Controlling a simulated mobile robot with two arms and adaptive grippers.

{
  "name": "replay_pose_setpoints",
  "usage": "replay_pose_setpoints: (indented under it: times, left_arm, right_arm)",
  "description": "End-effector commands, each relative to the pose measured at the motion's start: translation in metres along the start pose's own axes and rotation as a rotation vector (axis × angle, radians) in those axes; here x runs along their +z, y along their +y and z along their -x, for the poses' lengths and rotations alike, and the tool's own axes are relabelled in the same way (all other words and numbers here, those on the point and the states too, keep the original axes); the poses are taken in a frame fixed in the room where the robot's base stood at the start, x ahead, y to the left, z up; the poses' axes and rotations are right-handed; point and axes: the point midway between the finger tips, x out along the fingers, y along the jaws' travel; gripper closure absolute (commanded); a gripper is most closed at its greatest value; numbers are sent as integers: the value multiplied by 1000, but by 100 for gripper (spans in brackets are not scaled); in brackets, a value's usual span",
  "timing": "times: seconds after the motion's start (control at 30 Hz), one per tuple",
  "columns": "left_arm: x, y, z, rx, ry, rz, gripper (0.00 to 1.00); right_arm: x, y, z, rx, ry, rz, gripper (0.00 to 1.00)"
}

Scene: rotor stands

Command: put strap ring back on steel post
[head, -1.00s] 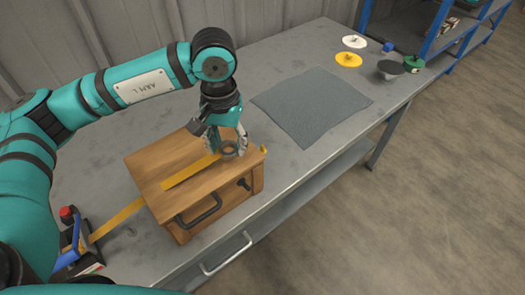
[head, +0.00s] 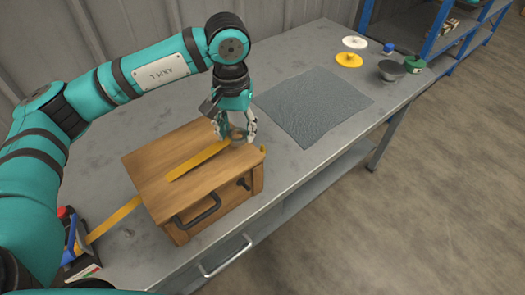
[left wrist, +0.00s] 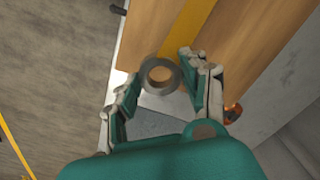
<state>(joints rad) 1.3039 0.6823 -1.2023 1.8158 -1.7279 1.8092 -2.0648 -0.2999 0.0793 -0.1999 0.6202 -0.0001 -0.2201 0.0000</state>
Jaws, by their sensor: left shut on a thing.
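The grey strap ring (left wrist: 160,75) sits between the fingers of my left gripper (head: 236,136), at the end of the yellow strap (head: 133,208). My left gripper is shut on the ring, near the right back edge of the wooden chest (head: 185,172). The fingers partly hide the ring in the head view; its open hole shows in the left wrist view. A small brass-coloured piece (head: 263,149) is at the chest's right corner. I cannot make out the steel post clearly. My right gripper is not in view.
The strap runs across the chest from a blue and red device (head: 72,243) at the left. A grey mat (head: 314,106) lies right of the chest. White (head: 355,42) and yellow (head: 348,60) discs and a dark round piece (head: 391,70) stand at the far end.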

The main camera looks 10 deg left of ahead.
Motion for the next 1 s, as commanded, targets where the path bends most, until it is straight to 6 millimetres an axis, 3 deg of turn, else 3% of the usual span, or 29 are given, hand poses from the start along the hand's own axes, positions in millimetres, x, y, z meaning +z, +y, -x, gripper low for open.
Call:
replay_pose_setpoints:
  times: [1.0]
  left_arm:
    - [-40,10,0,0,0,0,84]
  right_arm:
    - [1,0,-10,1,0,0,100]
